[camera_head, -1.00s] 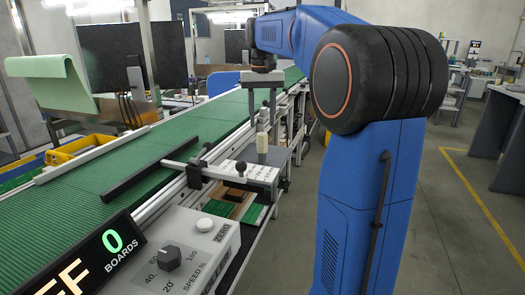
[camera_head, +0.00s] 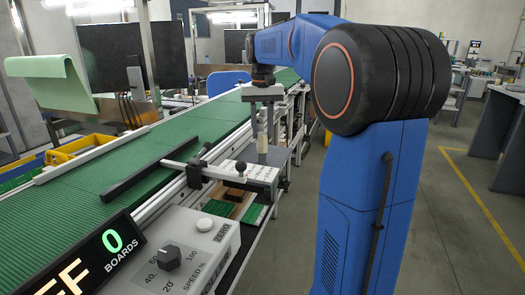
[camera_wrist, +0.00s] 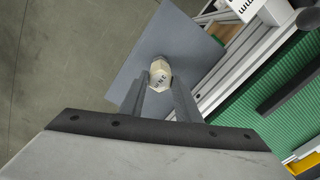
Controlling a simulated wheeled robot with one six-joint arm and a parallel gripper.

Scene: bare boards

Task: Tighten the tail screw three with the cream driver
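The cream driver (camera_head: 262,145) stands upright at the grey shelf beside the conveyor. In the wrist view the cap of the cream driver (camera_wrist: 160,74), with dark lettering, sits between the fingertips. My gripper (camera_head: 262,130) is above the shelf with its fingers pointing down. In the wrist view my gripper (camera_wrist: 161,88) has one finger on each side of the driver's handle, seemingly touching it. The driver's lower end is hidden in the wrist view. No tail screw can be made out.
The green conveyor belt (camera_head: 110,185) runs along the left, with a black bar (camera_head: 150,168) across it. A grey control box (camera_head: 185,250) with a knob and the display (camera_head: 100,255) reading 0 boards stand in front. The grey shelf (camera_wrist: 185,40) lies below the driver.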

